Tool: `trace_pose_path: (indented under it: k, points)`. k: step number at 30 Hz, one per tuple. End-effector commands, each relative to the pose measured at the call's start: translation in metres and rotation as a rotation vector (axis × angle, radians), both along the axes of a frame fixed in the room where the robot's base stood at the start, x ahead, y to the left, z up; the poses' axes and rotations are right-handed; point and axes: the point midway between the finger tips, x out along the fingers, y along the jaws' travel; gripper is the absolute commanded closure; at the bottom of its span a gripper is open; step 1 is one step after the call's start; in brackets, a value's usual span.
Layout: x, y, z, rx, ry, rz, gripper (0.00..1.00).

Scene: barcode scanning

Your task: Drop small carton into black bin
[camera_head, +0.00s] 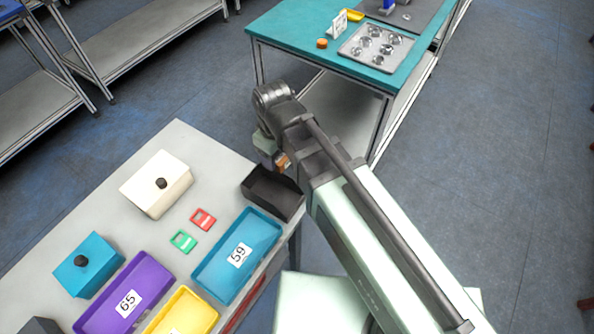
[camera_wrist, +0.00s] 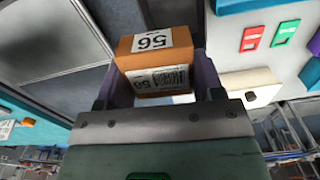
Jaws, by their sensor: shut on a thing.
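The small carton (camera_wrist: 152,62) is orange-brown with white labels, one reading 56 and one with a barcode. My gripper (camera_wrist: 158,85) is shut on it, with a finger on each side in the wrist view. In the head view a little of the carton's orange (camera_head: 282,160) shows below my wrist, and the fingers are mostly hidden by the arm. The black bin (camera_head: 262,203) stands at the table's right corner, just below the carton in the picture. The carton appears outside and above the bin; the exact height gap cannot be told.
The grey table (camera_head: 190,146) also holds a white box (camera_head: 150,197), a blue box (camera_head: 80,274), and blue (camera_head: 214,267), purple (camera_head: 140,270) and yellow (camera_head: 190,305) trays. Red (camera_head: 203,219) and green (camera_head: 184,241) cards lie between them. A teal-topped table (camera_head: 287,28) stands behind.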

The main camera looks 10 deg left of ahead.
Motion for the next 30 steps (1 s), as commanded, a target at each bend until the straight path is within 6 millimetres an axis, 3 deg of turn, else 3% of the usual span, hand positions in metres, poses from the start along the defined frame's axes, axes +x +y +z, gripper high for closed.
trace_pose_path:
  k: [7, 18, 27, 28, 30]
  points:
    - [0.0, 0.0, -0.008, 0.0, 0.0, 0.025, 0.66]
    - [0.0, 0.0, -0.06, 0.0, 0.0, 0.024, 0.66]
    - [0.0, 0.0, -0.06, 0.0, 0.0, 0.024, 0.66]
    - [0.0, 0.0, -0.06, 0.0, 0.0, 0.024, 0.37]
    - [0.0, 0.0, -0.06, 0.0, 0.0, 0.024, 0.26]
